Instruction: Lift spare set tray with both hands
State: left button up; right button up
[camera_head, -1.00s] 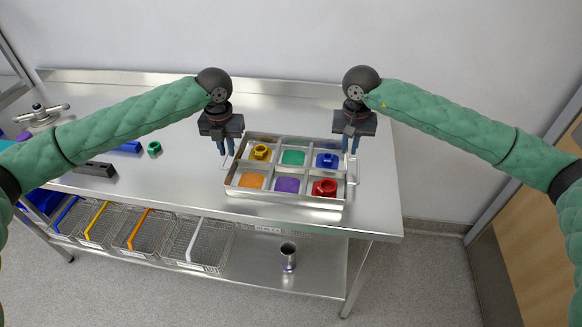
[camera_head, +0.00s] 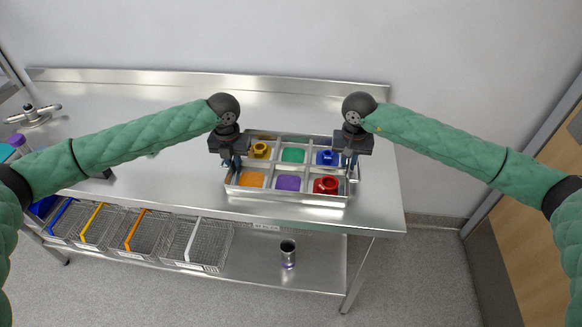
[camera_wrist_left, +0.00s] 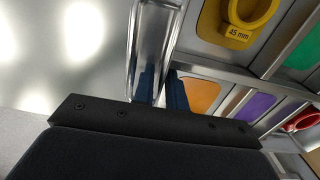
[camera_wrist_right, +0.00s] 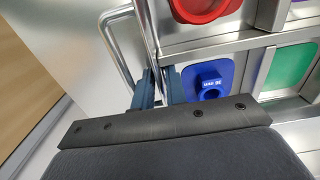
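The spare set tray (camera_head: 290,199) is a metal tray with six compartments on the steel table. It holds a yellow nut (camera_head: 260,150), a blue nut (camera_head: 327,157) and a red nut (camera_head: 326,184), with orange, purple and green pads. Wire handles stand at its left end (camera_wrist_left: 134,40) and right end (camera_wrist_right: 116,45). My left gripper (camera_head: 234,166) is down at the left end, fingers either side of its metal edge. My right gripper (camera_head: 349,170) is likewise at the right end. Narrow gaps show between the fingers; I cannot tell whether they press on the metal.
A wall is behind the table (camera_head: 180,190). The table is bare in front of and behind the tray; its right edge is close.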

pick_arm(q)
grip_shut()
pick_arm(e)
grip_shut()
pick_arm(q)
jog(key=shift+w+r, duration=0.1)
jog(key=shift+r, duration=0.05)
pick_arm(e)
jog(key=shift+r, duration=0.15)
dwell(1.1)
